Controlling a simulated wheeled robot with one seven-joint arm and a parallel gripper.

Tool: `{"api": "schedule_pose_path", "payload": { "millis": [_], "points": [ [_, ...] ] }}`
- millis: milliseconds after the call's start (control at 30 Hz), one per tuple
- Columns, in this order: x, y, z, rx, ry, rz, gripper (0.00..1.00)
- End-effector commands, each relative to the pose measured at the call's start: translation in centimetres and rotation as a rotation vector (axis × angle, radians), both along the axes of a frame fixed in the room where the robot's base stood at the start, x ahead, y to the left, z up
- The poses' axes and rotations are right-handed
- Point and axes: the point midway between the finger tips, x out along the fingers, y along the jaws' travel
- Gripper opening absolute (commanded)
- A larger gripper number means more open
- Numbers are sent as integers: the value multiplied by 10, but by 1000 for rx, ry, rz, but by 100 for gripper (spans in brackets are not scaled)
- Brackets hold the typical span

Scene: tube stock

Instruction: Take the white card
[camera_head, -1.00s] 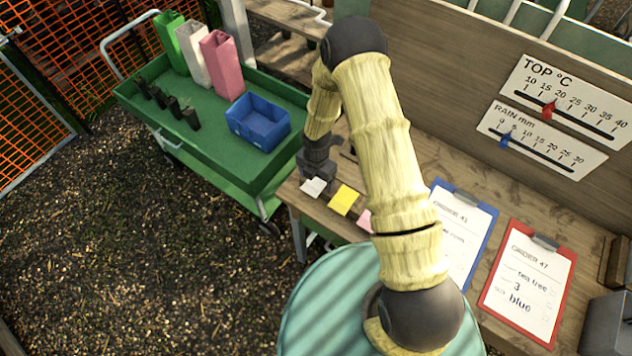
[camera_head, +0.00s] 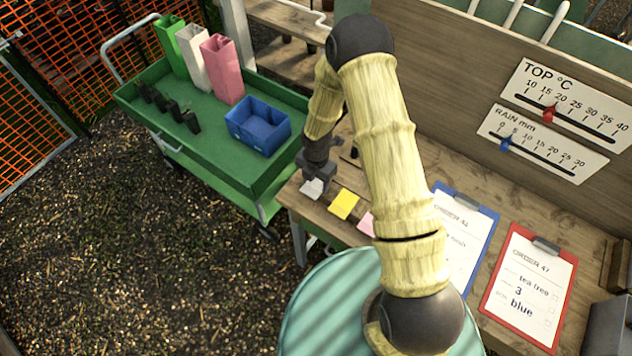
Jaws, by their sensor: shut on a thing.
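The white card (camera_head: 312,188) is at the left end of the wooden bench, beside the yellow card (camera_head: 344,204). My gripper (camera_head: 316,178) is over the white card and shut on it; the fingers hide the card's back part. I cannot tell whether the card still touches the bench. A pink card (camera_head: 366,224) lies right of the yellow one, partly hidden behind my arm.
A green cart (camera_head: 205,150) at the left carries a blue bin (camera_head: 258,125), several small dark pots and green, white (camera_head: 195,58) and pink (camera_head: 222,68) tubes. Blue (camera_head: 466,232) and red (camera_head: 528,288) clipboards lie on the bench at right.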

Motion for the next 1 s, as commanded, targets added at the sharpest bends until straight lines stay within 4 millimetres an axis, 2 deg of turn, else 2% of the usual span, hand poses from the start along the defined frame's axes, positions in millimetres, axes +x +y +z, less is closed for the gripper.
{"api": "schedule_pose_path", "payload": {
  "millis": [500,633,1000],
  "points": [
    [1,-1,79,0,-2,-2,32],
    [0,-1,86,-1,-1,-1,32],
    [0,-1,86,-1,0,0,32]
  ]
}}
